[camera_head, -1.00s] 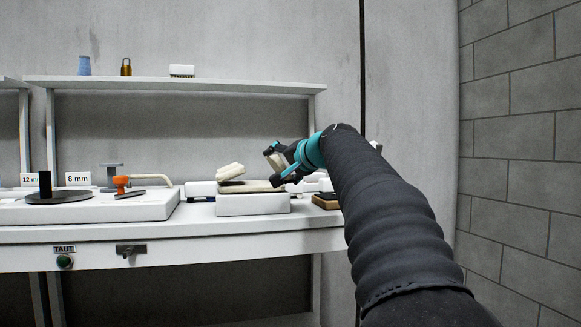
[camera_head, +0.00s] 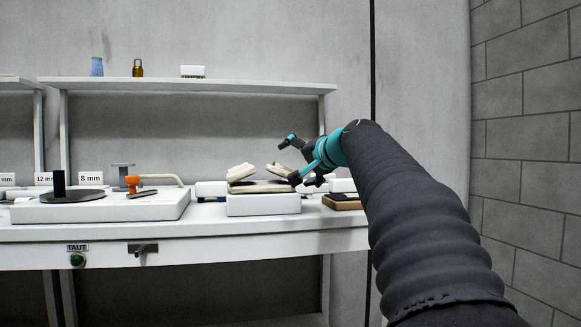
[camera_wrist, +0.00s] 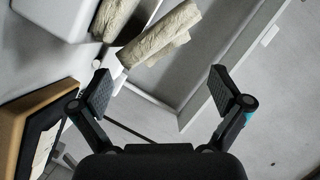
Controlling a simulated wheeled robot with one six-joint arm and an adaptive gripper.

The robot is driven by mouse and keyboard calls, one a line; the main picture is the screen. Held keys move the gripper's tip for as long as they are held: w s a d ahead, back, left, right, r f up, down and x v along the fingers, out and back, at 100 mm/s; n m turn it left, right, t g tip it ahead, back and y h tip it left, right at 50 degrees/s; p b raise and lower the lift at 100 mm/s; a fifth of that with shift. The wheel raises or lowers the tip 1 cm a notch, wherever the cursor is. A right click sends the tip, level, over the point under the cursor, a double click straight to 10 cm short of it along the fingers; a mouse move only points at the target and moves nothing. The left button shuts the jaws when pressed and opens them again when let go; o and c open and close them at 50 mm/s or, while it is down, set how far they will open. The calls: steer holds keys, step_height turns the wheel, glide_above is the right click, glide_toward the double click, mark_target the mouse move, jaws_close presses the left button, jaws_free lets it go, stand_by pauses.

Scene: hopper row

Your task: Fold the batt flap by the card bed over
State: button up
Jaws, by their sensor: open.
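A cream batt lies on a white block (camera_head: 263,206). Its left flap (camera_head: 240,171) and right flap (camera_head: 278,170) both stand raised and tilted. The right flap is on the side of a wood-edged dark board (camera_head: 345,202), which looks like the card bed. My gripper (camera_head: 292,160) is open just right of the right flap. In the wrist view, a pale fibrous flap (camera_wrist: 165,35) lies beyond the open fingertips (camera_wrist: 158,78), with nothing clearly held between them. The wood-edged board (camera_wrist: 22,112) is at lower left there.
A dark disc with a post (camera_head: 72,194) and an orange-handled tool (camera_head: 133,182) sit on a white slab to the left. A shelf (camera_head: 190,85) runs above the bench. The bench edge (camera_head: 180,229) is in front.

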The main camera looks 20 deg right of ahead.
steer(key=v, duration=0.8)
steer(key=shift+s, duration=0.4)
